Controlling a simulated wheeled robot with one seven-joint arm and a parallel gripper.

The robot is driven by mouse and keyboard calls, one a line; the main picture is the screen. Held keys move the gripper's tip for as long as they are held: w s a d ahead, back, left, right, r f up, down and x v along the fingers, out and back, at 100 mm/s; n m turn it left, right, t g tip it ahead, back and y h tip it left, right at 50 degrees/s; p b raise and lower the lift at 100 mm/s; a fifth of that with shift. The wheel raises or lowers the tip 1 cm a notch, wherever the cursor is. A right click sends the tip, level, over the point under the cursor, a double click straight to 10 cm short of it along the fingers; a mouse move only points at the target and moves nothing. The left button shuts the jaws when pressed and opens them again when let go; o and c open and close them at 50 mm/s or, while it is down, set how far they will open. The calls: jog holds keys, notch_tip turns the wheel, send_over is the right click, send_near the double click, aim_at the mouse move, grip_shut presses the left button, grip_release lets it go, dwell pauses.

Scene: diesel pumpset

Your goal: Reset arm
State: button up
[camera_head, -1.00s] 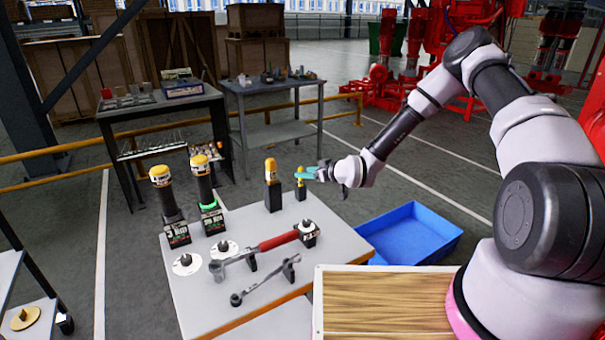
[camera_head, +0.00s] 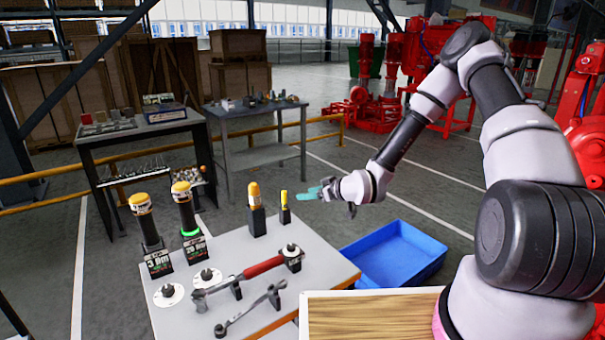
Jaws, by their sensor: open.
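My gripper (camera_head: 314,193) is at the end of my arm (camera_head: 410,130), which reaches in from the right. Its teal fingertips point left, in the air near the back right corner of the grey tool table (camera_head: 330,268). Nothing shows held between the fingers. A small yellow-topped tool in a black holder (camera_head: 285,208) stands just left of the fingertips, with a visible gap in the picture. A larger yellow-capped tool in a black holder (camera_head: 256,211) stands further left.
Two yellow-capped torque drivers (camera_head: 147,227) (camera_head: 187,215), a red-handled wrench (camera_head: 262,267) and a grey wrench (camera_head: 250,308) are on the table. A blue bin (camera_head: 395,262) sits on the floor right of it. A wooden-topped surface (camera_head: 370,316) is in front.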

jog(key=s+d+r+m+g+h, duration=0.1)
jog(key=s+d+r+m+h, duration=0.25)
jog(key=d+r, duration=0.65)
jog(key=s+d+r+m+h, duration=0.2)
jog(key=d+r+h, duration=0.35)
jog(key=r, duration=0.75)
jog(key=s+d+r+m, duration=0.2)
jog(key=s+r, duration=0.3)
jog(key=s, duration=0.3)
jog(key=s+d+r+m+y, duration=0.1)
jog(key=s+r+m, duration=0.2)
jog(key=s+r, duration=0.2)
jog(key=s+d+r+m+y, duration=0.1)
jog(key=s+r, duration=0.4)
jog(key=s, duration=0.6)
jog(key=shift+s+d+r+m+g, duration=0.15)
jog(key=shift+d+m+g, duration=0.25)
jog(key=shift+d+m, duration=0.5)
